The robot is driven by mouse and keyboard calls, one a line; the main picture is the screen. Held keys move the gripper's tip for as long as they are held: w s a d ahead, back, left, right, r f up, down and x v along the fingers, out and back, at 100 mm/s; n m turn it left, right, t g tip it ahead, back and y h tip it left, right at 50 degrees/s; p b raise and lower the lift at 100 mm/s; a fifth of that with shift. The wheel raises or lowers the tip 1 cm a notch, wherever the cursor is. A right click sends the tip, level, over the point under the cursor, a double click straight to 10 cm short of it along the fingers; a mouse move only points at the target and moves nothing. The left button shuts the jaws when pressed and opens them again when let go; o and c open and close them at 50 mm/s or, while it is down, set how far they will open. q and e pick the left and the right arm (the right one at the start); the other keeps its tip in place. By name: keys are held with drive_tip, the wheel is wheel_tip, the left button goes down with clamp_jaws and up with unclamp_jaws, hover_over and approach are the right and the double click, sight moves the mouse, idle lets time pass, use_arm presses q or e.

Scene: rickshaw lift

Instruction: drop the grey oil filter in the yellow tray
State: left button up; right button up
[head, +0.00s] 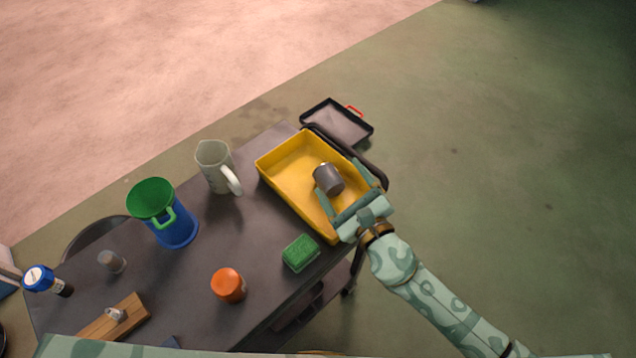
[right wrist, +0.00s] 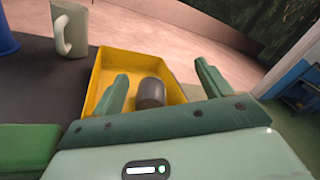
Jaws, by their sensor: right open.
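The grey oil filter (head: 328,179) is inside the yellow tray (head: 285,165), toward its right side in the head view. It also shows in the right wrist view (right wrist: 150,93), between and beyond my fingers, with the yellow tray (right wrist: 108,65) around it. My right gripper (head: 343,180) is open over the tray, its two fingers apart on either side of the filter. In the right wrist view my right gripper (right wrist: 163,85) shows gaps between the fingers and the filter. I cannot tell whether the filter touches the tray floor. My left gripper is not in view.
The dark cart top (head: 250,235) also holds a green block (head: 300,252), an orange jar (head: 228,286), a pale jug (head: 215,167), and a blue container (head: 175,228) with a green funnel (head: 150,197). A black shallow tray (head: 335,123) lies beyond the cart's far end.

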drive_tip(key=v, duration=1.1)
drive_tip(key=shift+s+b, duration=0.2)
drive_tip(key=shift+b, duration=0.2)
drive_tip(key=shift+r, duration=0.1)
